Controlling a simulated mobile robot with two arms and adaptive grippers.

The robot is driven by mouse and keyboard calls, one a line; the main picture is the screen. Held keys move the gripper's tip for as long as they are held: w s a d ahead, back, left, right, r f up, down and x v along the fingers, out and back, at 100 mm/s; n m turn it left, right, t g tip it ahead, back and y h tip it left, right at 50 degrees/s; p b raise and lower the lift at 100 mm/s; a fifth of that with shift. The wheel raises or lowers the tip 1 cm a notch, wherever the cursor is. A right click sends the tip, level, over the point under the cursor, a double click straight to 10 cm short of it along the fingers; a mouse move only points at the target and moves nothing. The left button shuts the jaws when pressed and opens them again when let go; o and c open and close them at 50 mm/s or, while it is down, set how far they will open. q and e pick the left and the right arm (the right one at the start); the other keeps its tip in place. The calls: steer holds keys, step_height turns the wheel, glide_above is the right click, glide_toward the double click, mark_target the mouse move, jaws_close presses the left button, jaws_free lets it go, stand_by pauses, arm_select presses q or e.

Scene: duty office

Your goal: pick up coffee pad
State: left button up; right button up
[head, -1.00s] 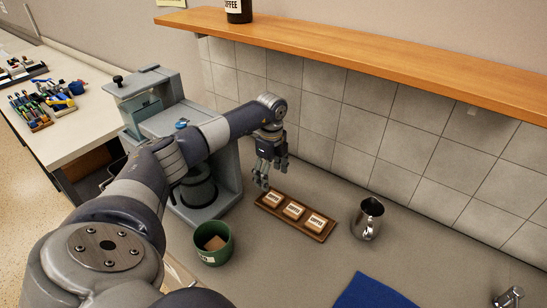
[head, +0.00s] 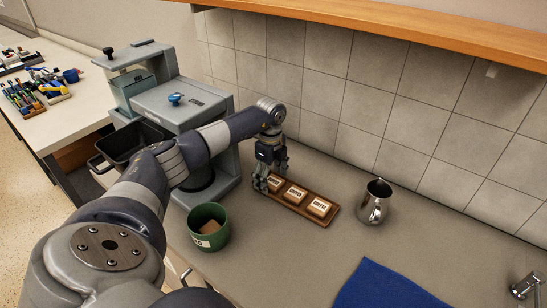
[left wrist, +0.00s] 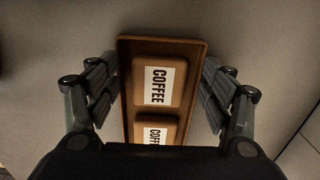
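Three brown coffee pads with white COFFEE labels lie in a row on a narrow wooden tray (head: 292,207). They are the left pad (head: 275,184), the middle pad (head: 295,194) and the right pad (head: 319,207). My left gripper (head: 268,188) is low over the tray's left end, around the left pad. In the left wrist view, the open fingers (left wrist: 160,75) stand on either side of the tray, with gaps. One whole pad (left wrist: 158,82) and part of another (left wrist: 154,130) show between them. My right gripper is not in view.
A grey coffee machine (head: 180,105) with a black container (head: 128,143) stands at left. A wooden shelf (head: 400,29) juts overhead.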

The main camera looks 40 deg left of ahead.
arm_select(q)
steer(key=shift+d, duration=0.1)
steer(key=shift+c, duration=0.3)
steer(key=shift+s, duration=0.25)
steer(key=c, duration=1)
steer(key=shift+d, duration=0.1)
